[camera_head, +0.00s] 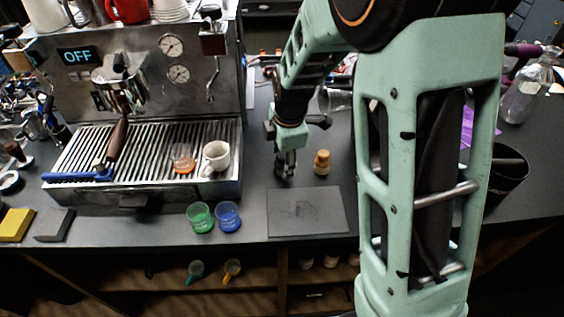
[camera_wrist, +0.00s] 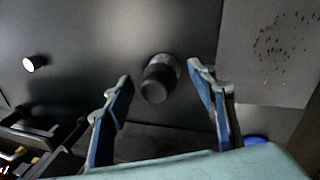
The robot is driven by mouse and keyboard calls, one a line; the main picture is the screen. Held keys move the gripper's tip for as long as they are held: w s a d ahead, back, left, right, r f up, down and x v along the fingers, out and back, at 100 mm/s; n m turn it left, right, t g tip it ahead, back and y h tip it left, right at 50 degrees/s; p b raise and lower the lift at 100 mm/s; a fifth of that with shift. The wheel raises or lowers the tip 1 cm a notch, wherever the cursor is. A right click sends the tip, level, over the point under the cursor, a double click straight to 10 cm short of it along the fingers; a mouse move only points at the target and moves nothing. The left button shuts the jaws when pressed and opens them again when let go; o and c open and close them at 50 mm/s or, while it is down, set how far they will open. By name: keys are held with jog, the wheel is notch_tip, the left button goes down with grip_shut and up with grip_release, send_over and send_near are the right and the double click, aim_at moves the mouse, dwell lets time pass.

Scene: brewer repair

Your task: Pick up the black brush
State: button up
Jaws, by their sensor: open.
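In the wrist view a dark, round-ended upright object, which looks like the black brush (camera_wrist: 158,80), stands on the dark counter between my fingers. My gripper (camera_wrist: 162,84) is open, with one finger to either side and a visible gap at each. In the head view my gripper (camera_head: 285,176) points down just above the counter, right of the coffee machine. The brush cannot be told apart from the dark fingers there.
A wooden, round-topped object (camera_head: 322,163) stands close right of my gripper. A grey mat (camera_head: 306,212) lies in front. Green (camera_head: 200,218) and blue (camera_head: 228,217) cups stand left of the mat. The coffee machine's drip tray (camera_head: 150,150) is at left.

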jog(key=c, duration=1.3)
jog(key=shift+r, duration=0.15)
